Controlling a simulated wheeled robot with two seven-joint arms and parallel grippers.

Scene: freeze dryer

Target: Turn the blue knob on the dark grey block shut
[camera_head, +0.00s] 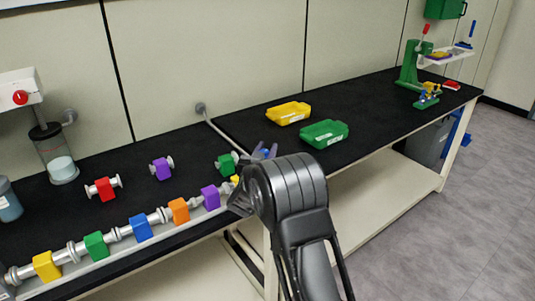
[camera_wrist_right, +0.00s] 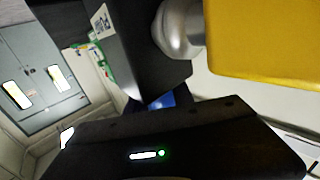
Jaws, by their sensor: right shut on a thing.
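A small blue knob (camera_head: 266,151) shows just above my right wrist in the head view, at the far right end of the row of coloured blocks. A patch of blue also shows in the right wrist view (camera_wrist_right: 161,101), between dark surfaces. The dark grey block is mostly hidden behind my arm, and I cannot pick it out clearly. My right gripper (camera_head: 241,201) is at this end of the row, shut on what appears to be the blue knob; its fingertips are largely hidden. My left gripper is not in view.
A yellow block (camera_wrist_right: 270,40) and a metal fitting (camera_wrist_right: 177,28) are very close in the right wrist view. Purple (camera_head: 210,197) and orange (camera_head: 179,210) blocks stand left of my gripper.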

